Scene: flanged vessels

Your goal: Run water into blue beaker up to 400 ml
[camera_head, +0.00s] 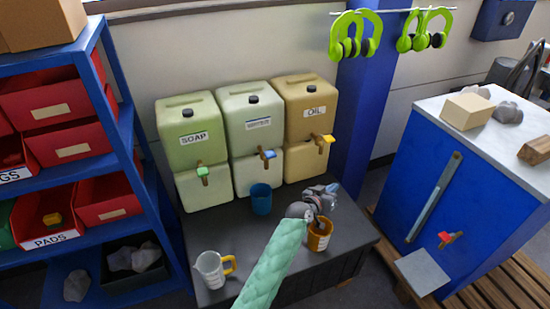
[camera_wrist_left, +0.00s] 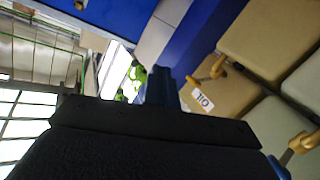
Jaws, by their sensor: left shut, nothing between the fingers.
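The blue beaker (camera_head: 261,198) stands upright on the dark bench below the middle container's tap. The middle container (camera_head: 250,115) is pale green-white, and its small label is hard to read. Its tap has a blue handle (camera_head: 268,154). The handle also shows at the lower right edge of the left wrist view (camera_wrist_left: 278,168). I cannot see the water level in the beaker. My left gripper (camera_head: 330,190) is shut and empty, right of the beaker and above the orange mug; its closed fingers show in the left wrist view (camera_wrist_left: 160,90). My right gripper is out of view.
The SOAP container (camera_head: 190,125) and OIL container (camera_head: 306,108) flank the middle one. An orange mug (camera_head: 319,236) stands under my left gripper. A clear jug with a yellow handle (camera_head: 210,268) stands at the bench's front left. The bench (camera_head: 225,234) is bare between jug and beaker.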

